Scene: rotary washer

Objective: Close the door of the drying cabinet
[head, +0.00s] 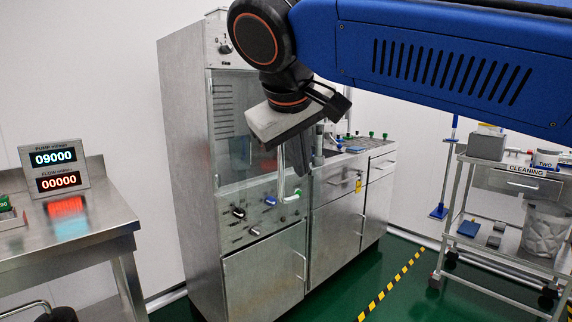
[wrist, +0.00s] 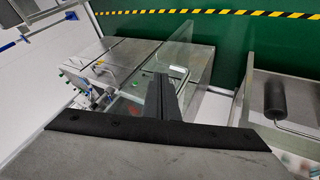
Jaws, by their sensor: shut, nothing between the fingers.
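The drying cabinet (head: 190,150) is a tall metal unit left of centre in the head view. Its clear glass door (head: 236,150) is in the upper front, above a panel with knobs. In the wrist view the glass door (wrist: 176,50) appears as a see-through pane standing out at an angle; how far it is open is hard to tell. A pale vertical handle (head: 281,172) shows near its right edge. My gripper (head: 301,172) points down, shut and empty, close to the handle. In the wrist view my gripper (wrist: 161,80) overlaps the pane; contact cannot be told.
A metal counter (head: 335,170) with bottles adjoins the cabinet's right side. A steel table (head: 100,225) with a digital display (head: 55,168) stands at left. A cleaning trolley (head: 500,185) stands at right. Green floor (head: 395,270) with a striped tape line is clear in front.

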